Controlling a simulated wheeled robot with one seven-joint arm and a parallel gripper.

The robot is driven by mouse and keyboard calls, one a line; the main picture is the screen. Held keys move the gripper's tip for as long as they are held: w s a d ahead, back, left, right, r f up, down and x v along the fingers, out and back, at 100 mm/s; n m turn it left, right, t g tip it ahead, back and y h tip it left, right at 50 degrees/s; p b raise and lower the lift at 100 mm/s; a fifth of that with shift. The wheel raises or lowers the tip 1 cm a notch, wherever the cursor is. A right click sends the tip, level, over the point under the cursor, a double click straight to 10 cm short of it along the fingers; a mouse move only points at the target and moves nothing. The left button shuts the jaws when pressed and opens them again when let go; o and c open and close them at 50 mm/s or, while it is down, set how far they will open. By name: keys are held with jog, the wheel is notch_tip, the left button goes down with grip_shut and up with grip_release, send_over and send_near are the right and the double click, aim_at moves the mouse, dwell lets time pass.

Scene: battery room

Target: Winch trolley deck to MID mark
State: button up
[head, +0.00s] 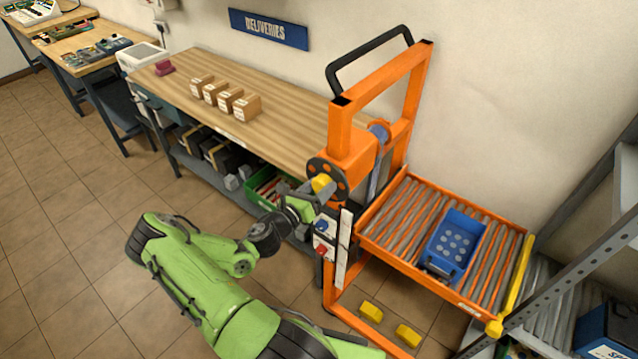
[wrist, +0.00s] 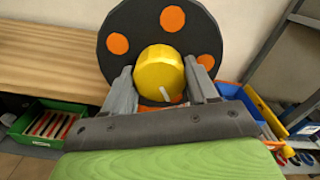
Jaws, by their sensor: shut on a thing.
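The orange winch trolley (head: 343,140) stands at the right end of the bench. Its roller deck (head: 405,262) carries a blue crate (head: 455,243) and has a yellow bar on its right end. A white scale strip (head: 343,250) stands upright beside the deck's left side; its marks are too small to read. The black winch wheel with orange spots (wrist: 115,45) fills the top of the wrist view. My gripper (head: 314,190) is shut on the wheel's yellow knob (wrist: 160,72), with one finger on each side of it in the wrist view.
A wooden bench (head: 290,122) with several small cardboard boxes (head: 222,95) runs along the wall. A green bin (wrist: 48,125) sits below it. Two yellow blocks (head: 371,311) lie on the floor under the deck. A grey shelf rack (head: 600,245) stands close on the right.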

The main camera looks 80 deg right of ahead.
jog(key=shift+f, duration=0.15)
dwell(0.3)
jog(key=o, duration=1)
jog(key=b+v, duration=0.1)
jog(key=v, duration=1.5)
